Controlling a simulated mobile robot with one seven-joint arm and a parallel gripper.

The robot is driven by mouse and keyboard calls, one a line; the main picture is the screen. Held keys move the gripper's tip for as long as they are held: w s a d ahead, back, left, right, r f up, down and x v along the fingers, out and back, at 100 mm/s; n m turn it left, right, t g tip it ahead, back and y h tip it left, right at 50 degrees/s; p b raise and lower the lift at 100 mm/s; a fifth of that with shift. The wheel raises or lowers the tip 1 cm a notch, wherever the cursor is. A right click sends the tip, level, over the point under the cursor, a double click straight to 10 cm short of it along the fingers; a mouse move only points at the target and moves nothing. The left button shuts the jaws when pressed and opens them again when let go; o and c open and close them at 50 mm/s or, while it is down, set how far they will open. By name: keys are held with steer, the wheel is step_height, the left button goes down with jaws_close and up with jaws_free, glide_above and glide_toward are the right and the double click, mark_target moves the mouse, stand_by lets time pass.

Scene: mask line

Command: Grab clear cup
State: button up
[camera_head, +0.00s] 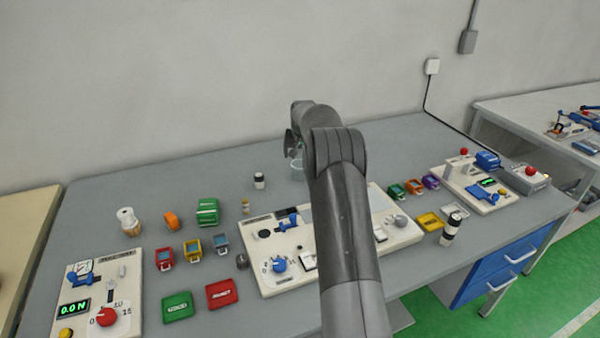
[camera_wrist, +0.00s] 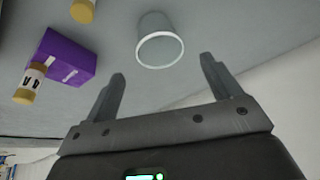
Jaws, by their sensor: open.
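The clear cup (camera_wrist: 160,50) stands on the grey table in the wrist view, with its pale round rim facing me. My gripper (camera_wrist: 160,82) is open and empty, with one finger to the left and one to the right. The cup is ahead of the gap between the fingertips, slightly beyond them, and does not appear to be touched. In the head view, part of the clear cup (camera_head: 297,163) shows at the back of the table, just under my gripper (camera_head: 291,145). My arm hides the rest of that spot.
In the wrist view, a purple box (camera_wrist: 66,57), a labelled vial (camera_wrist: 30,84) and another yellow-capped vial (camera_wrist: 83,10) lie left of the cup. A white device panel (camera_head: 345,225) is nearer the front. The wall is close behind.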

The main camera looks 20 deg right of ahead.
mark_target(300, 163)
steer(key=x, duration=0.7)
steer(key=shift+w, duration=0.1)
steer(key=c, duration=1.1)
